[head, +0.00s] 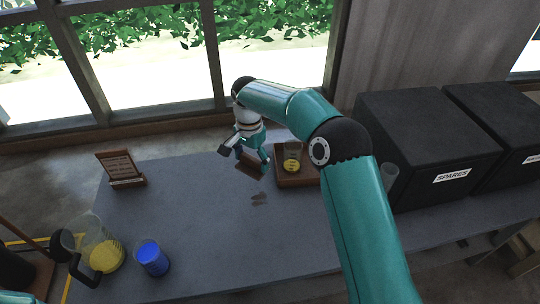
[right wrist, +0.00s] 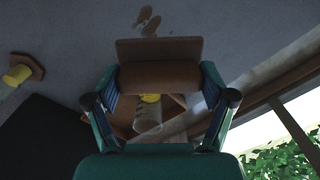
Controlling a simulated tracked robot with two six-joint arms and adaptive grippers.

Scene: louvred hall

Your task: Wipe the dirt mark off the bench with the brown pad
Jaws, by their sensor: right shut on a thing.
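My right gripper (head: 251,158) is shut on the brown pad (head: 250,167) and holds it tilted, close above the bench (head: 190,225). In the right wrist view the pad (right wrist: 160,50) sits across between the two fingers. The dirt mark (head: 259,199), a few small brown smudges, lies on the bench just in front of the pad. It also shows beyond the pad in the right wrist view (right wrist: 148,20). Pad and mark appear apart. Dark parts at the lower left edge of the head view may belong to my left gripper; its jaws cannot be made out.
A wooden tray (head: 287,181) with a glass of yellow contents (head: 292,160) stands right of the pad. A small sign (head: 121,168), a blue-filled beaker (head: 152,259) and a yellow-filled jug (head: 106,254) stand on the left. Black boxes (head: 425,150) stand at the right. The bench's middle is clear.

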